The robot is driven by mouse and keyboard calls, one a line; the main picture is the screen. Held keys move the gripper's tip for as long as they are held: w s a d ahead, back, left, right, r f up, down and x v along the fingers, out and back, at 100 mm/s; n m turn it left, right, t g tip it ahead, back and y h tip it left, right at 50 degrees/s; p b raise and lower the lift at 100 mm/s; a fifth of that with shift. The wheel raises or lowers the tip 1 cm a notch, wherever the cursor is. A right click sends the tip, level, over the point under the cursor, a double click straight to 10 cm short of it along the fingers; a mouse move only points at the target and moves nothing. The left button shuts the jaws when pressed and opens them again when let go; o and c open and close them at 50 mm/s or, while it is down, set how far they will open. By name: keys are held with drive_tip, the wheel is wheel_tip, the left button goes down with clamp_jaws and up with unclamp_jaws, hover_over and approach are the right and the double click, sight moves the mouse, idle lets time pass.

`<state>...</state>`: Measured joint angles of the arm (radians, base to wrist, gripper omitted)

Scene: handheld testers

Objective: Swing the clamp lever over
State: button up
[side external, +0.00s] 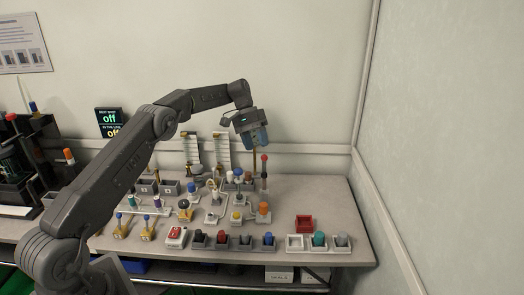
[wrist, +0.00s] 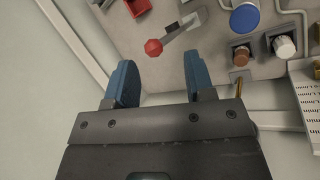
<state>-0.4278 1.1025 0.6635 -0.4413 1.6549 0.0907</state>
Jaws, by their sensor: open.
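The clamp lever (wrist: 172,37) is a grey bar with a red knob (wrist: 152,48), joined to a pale base at its upper right in the wrist view. In the side view a red knob (side external: 264,157) tops an upright dark stem at the back right of the table. My gripper (side external: 256,146) is above the back of the table with its blue fingers pointing down. In the wrist view my gripper (wrist: 160,68) is open and empty. The red knob shows between and beyond the two fingertips; I see no contact.
A blue round knob (wrist: 244,18) and a brown knob (wrist: 240,56) stand right of the lever in the wrist view. Several parts crowd the table (side external: 335,205). A red tray (side external: 304,224) sits near the front right. A wall (side external: 440,130) rises to the right.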

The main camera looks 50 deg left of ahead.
drive_tip(key=s+a+r, duration=0.5)
drive_tip(key=s+a, duration=0.1)
drive_tip(key=a, duration=0.1)
drive_tip(key=shift+s+r, duration=0.25)
drive_tip(key=shift+r, duration=0.15)
drive_tip(key=s+d+r+m+t+y, duration=0.1)
drive_tip(key=s+d+r+y, duration=0.1)
drive_tip(key=s+d+r, duration=0.55)
drive_tip(key=s+d+r+m+t+y, duration=0.15)
drive_tip(key=s+d+r, duration=0.25)
drive_tip(key=d, duration=0.6)
drive_tip(key=s+d+f+m+t+y, duration=0.1)
drive_tip(key=s+d, duration=0.3)
drive_tip(key=s, duration=0.5)
drive_tip(key=s+d+f+t+y, duration=0.1)
drive_tip(key=s+d+f+t, duration=0.2)
drive_tip(key=s, duration=0.7)
drive_tip(key=shift+d+f+m, duration=0.35)
drive_tip(key=shift+f, duration=0.5)
